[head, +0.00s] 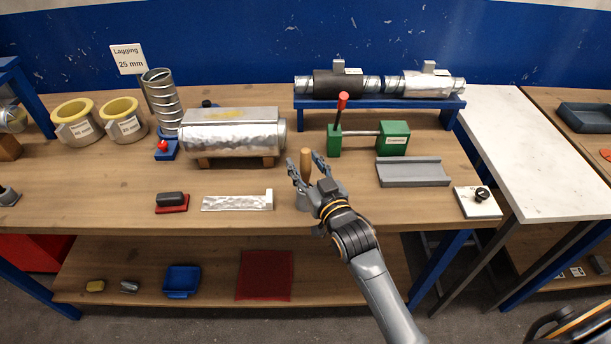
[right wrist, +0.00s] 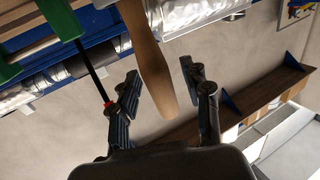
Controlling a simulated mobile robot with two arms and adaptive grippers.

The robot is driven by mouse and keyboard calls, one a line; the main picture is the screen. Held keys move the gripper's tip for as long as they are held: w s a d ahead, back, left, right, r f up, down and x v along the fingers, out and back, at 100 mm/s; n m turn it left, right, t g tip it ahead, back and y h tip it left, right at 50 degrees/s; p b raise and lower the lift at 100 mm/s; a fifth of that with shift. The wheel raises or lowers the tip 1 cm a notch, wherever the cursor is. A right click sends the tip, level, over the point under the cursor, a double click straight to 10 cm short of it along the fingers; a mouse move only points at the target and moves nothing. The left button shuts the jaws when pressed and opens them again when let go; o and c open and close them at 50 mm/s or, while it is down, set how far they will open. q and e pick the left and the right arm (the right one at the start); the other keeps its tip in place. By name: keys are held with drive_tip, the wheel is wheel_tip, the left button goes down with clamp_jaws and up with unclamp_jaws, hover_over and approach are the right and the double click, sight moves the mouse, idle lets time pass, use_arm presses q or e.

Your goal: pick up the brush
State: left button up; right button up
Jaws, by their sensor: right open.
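The brush (head: 306,156) shows as an upright wooden handle near the front edge of the bench, at the middle of the head view. A small grey holder (head: 303,201) is at its foot; the bristles are hidden. My right gripper (head: 306,168) is open, with its fingers on either side of the handle. In the right wrist view the wooden handle (right wrist: 153,65) lies between the two open fingers (right wrist: 160,76), with visible gaps to both.
A silver duct section (head: 232,140) lies behind on the left, and a green clamp (head: 393,137) with a red-tipped lever stands behind right. A metal strip (head: 235,203) lies left of the holder. A grey channel block (head: 412,173) lies to the right.

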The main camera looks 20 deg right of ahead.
clamp_jaws()
